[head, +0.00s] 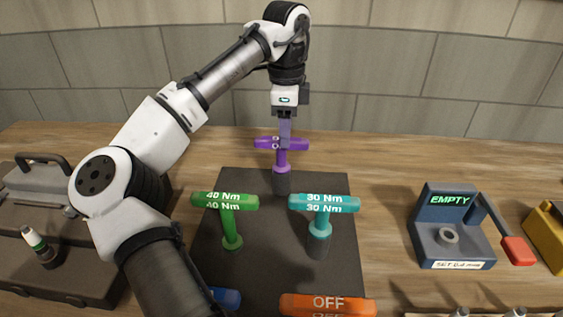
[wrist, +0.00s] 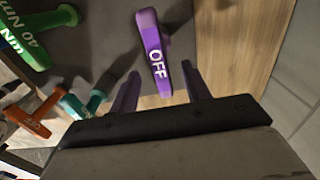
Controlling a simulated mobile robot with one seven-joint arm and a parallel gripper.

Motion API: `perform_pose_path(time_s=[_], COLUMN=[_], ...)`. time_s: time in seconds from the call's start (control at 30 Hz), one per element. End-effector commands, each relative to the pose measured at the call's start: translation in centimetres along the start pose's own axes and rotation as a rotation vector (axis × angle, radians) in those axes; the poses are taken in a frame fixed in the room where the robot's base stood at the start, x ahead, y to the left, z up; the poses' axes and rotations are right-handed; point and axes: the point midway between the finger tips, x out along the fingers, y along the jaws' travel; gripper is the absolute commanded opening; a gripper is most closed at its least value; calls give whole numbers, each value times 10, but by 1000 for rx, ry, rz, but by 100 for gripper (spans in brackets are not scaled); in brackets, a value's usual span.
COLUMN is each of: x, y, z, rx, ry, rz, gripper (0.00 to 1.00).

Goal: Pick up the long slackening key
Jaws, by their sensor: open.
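A purple T-handled key (head: 297,145) stands upright at the back of the dark mat, marked OFF in the wrist view (wrist: 153,45). An orange T-handled key (head: 350,306), also marked OFF, is at the front edge of the head view, its shaft out of sight. I cannot tell which of the two is the longer. My gripper (head: 284,137) points down at the purple handle and is open. In the wrist view its fingers (wrist: 160,67) lie on either side of the near end of that handle. I cannot see any contact.
A green 40 Nm key (head: 225,202) and a teal 30 Nm key (head: 324,204) stand nearer on the mat (head: 265,265). A blue key (head: 227,297) is partly hidden by my arm. A blue device reading EMPTY (head: 450,235) with a red-handled lever stands right.

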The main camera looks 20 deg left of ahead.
Motion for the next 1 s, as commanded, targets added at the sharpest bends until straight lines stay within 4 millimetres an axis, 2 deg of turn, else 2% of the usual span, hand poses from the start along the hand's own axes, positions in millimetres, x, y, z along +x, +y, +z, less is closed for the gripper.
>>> perform_pose_path(time_s=[0.17, 0.33, 0.47, 0.73, 0.77, 1.0], x=[11, 34, 51, 56, 56, 56], y=[0, 2, 1, 1, 1, 1], z=[3, 12, 9, 9, 9, 9], rx=[-1, -3, 0, 0, 0, 0], ry=[-1, -2, -1, 1, 1, 1], rz=[1, 1, 0, -1, -1, -1], gripper=[47, 47, 47, 47, 46, 15])
